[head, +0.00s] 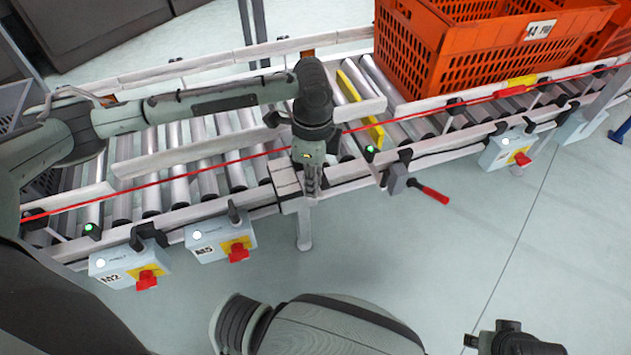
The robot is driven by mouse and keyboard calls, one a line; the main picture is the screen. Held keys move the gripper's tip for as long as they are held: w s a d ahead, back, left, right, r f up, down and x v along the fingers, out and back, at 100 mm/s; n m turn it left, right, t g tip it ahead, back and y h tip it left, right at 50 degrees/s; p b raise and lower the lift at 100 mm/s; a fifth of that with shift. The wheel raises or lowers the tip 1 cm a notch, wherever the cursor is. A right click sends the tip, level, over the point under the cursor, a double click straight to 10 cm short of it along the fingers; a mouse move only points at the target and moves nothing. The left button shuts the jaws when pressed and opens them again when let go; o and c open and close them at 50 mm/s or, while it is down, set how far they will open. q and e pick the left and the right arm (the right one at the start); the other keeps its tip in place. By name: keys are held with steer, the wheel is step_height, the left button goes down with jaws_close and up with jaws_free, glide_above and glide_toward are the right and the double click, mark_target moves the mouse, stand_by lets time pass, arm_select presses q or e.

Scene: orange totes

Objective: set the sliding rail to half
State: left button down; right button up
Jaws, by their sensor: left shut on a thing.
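The sliding rail (190,149) looks like a long pale bar lying lengthwise over the conveyor rollers. Its right part shows again beyond my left wrist, near the orange tote. My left arm reaches in from the left above the conveyor. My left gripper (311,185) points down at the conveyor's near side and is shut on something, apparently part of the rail. The wrist and fingers hide the contact. My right gripper (505,341) is at the bottom right, partly cut off and away from the conveyor; its fingers cannot be made out.
An orange tote (420,72) stands on the rollers at right. A yellow bar (375,136) crosses the rollers beside my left wrist. A red-handled lever (428,192) sticks out from the near side. Switch boxes (118,262) hang along the near edge. The floor in front is mostly clear.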

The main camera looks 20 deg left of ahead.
arm_select(q)
steer(key=c, duration=1.4)
jaws_free()
steer(key=shift+c, duration=0.2)
step_height(320, 180, up, 12)
steer(key=shift+r, duration=0.1)
